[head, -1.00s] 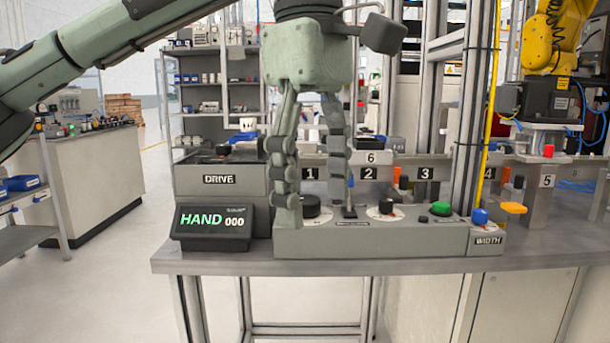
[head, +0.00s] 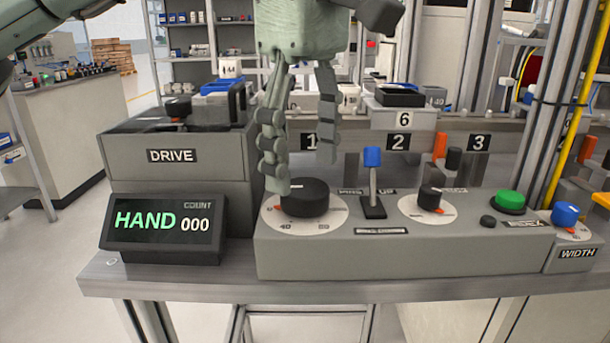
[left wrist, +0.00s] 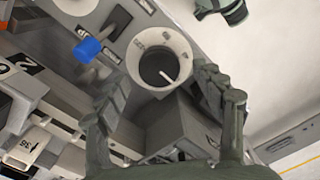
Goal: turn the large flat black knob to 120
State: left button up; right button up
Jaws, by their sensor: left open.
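The large flat black knob (head: 305,197) sits on a white dial plate (head: 328,220) at the left end of the grey control panel. The readable dial numbers are 40 and 80, and a small red-orange mark shows at the knob's left side. My left gripper (head: 302,170) is open just above the knob, pointing down. One fingertip is by the knob's left edge, the other higher and to the right; I cannot tell whether either touches. In the left wrist view the knob (left wrist: 158,68), with a white line on top, lies between the open fingers. My right gripper is out of view.
A blue-tipped lever (head: 373,180) stands close right of the knob. Further right are a smaller black knob (head: 430,198), a green button (head: 510,201) and a blue WIDTH knob (head: 565,214). A display (head: 163,229) reads HAND 000 at the left, below the DRIVE box (head: 175,160).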

pick_arm(q)
jog(key=shift+f, duration=1.25)
jog(key=c, duration=1.2)
